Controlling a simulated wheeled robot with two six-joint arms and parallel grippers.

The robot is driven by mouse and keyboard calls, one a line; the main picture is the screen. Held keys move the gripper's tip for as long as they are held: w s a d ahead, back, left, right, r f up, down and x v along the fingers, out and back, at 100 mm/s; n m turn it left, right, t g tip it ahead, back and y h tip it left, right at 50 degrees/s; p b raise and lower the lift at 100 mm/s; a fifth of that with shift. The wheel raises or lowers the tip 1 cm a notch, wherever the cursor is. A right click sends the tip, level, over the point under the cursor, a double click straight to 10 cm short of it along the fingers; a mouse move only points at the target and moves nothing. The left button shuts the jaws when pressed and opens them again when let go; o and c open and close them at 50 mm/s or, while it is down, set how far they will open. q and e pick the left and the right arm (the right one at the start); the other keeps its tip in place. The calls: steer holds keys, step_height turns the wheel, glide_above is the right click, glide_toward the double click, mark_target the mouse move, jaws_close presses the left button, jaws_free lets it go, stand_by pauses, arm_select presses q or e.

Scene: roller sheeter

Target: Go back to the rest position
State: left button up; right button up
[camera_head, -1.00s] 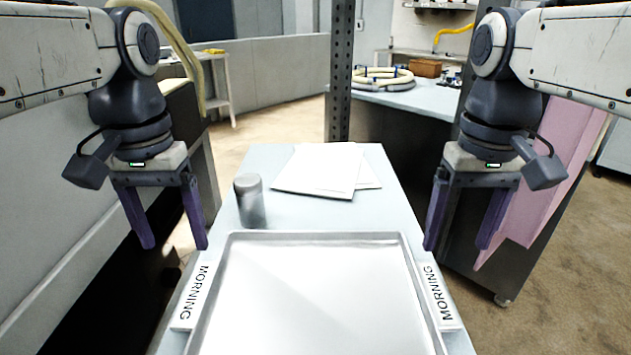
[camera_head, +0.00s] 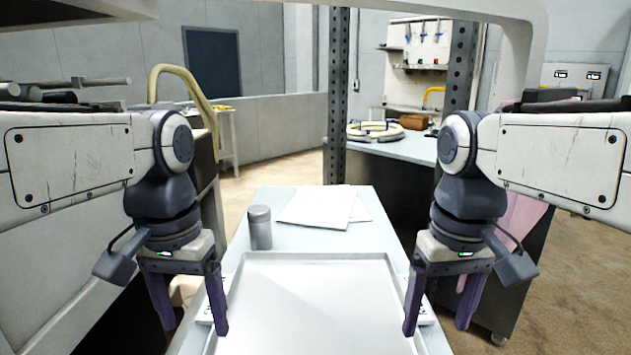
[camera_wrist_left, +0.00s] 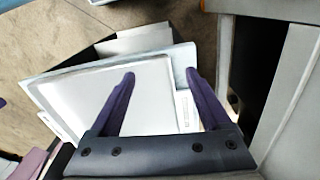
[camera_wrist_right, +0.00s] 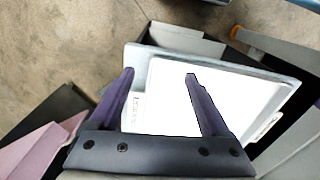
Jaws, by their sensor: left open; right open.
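My left gripper (camera_head: 192,330) is open and empty, with purple fingers pointing down at the left edge of the tray. My right gripper (camera_head: 437,330) is open and empty at the tray's right edge. The white rectangular tray (camera_head: 310,265) lies on the narrow pale table between them. The tray also shows below the fingers in the left wrist view (camera_wrist_left: 150,85) and in the right wrist view (camera_wrist_right: 165,100). Both grippers look raised above the table. Their fingers partly hide the labels on the tray's sides in the head view.
A grey metal cylinder (camera_head: 260,228) stands behind the tray. White paper sheets (camera_head: 318,207) lie beside it. A perforated post (camera_head: 337,110) rises behind the table. A workbench (camera_head: 410,148) with a coiled hose (camera_head: 375,131) stands farther back. A pink panel (camera_head: 522,225) is at the right.

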arm_select(q)
steer(key=s+d+f+m, duration=0.6)
steer(key=s+d+f, duration=0.5)
steer(key=f, duration=0.4)
arm_select(e)
steer(key=s+a+f+n, duration=0.6)
steer(key=s+a+f, duration=0.5)
steer(key=f, duration=0.4)
arm_select(q)
step_height(320, 180, up, 14)
steer(key=p, duration=1.3)
steer(key=shift+f+h+p, duration=0.15)
steer(key=shift+h+p, duration=0.15)
steer(key=shift+h, duration=0.1)
arm_select(e)
step_height(320, 180, up, 14)
steer(key=shift+y, duration=0.4)
arm_select(q)
steer(key=shift+w+d, duration=0.1)
arm_select(e)
steer(key=shift+w+a+f, duration=0.1)
steer(key=shift+w+f, duration=0.05)
